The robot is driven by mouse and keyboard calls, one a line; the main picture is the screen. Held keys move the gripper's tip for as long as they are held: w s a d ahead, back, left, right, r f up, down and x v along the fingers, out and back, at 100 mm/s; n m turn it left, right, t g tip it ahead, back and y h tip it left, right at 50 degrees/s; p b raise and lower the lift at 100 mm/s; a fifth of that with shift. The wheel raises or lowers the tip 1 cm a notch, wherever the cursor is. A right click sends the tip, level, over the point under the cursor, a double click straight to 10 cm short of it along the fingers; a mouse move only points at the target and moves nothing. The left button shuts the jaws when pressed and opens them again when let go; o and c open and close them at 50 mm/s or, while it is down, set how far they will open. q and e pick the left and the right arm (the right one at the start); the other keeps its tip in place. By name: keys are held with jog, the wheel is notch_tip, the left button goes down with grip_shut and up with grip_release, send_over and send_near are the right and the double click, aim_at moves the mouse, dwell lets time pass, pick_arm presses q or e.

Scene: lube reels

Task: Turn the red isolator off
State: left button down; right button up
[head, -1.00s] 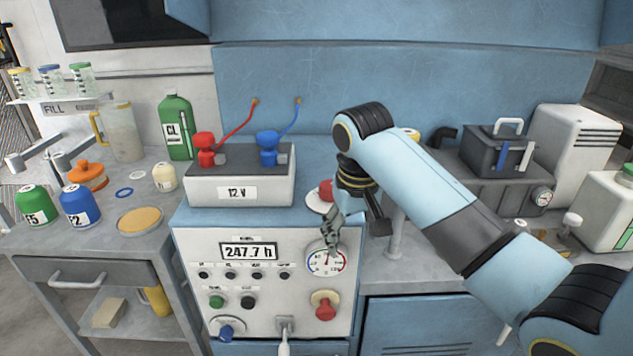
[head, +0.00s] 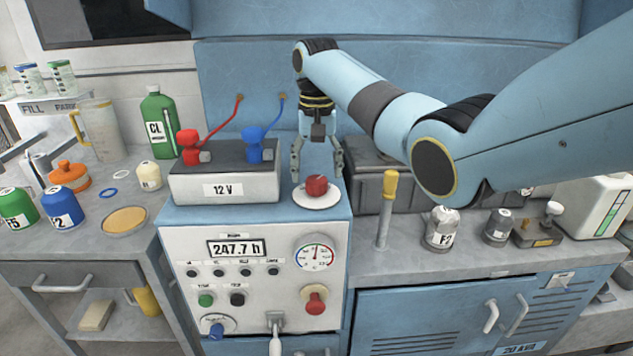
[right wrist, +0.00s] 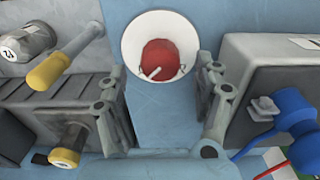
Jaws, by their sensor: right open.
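The red isolator (head: 316,186) is a red knob on a round white base (head: 318,201), on top of the blue control cabinet. My right gripper (head: 317,172) is open and points down, just behind and above the knob, with its fingers to either side. In the right wrist view the red isolator (right wrist: 160,62) shows between and ahead of the open fingers (right wrist: 163,84), apart from both, with a small pale bar on its top. My left gripper is not in view.
The 12 V battery box (head: 225,178) with red and blue clamps stands close left of the isolator. A yellow-handled tool (head: 388,205) stands upright to the right. The panel below carries a gauge (head: 314,255) and a red button (head: 315,303).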

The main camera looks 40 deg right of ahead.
aim_at(316, 179)
jog(key=shift+f, duration=1.75)
jog(key=shift+c, duration=0.3)
jog(key=c, duration=1.1)
jog(key=shift+r+n+p, duration=0.25)
jog(key=shift+n+p, duration=1.25)
jog(key=shift+n, duration=0.2)
jog(key=n+p, duration=0.2)
jog(key=n, duration=0.1)
jog(key=shift+n, duration=0.3)
jog(key=n+p, duration=0.1)
jog(key=n, duration=0.4)
jog(key=shift+w+f+n+p, duration=0.1)
jog(key=shift+n+p, duration=0.2)
jog(key=shift+p, duration=0.1)
jog(key=n, duration=0.5)
jog(key=shift+p, duration=0.4)
jog(key=shift+n, duration=0.4)
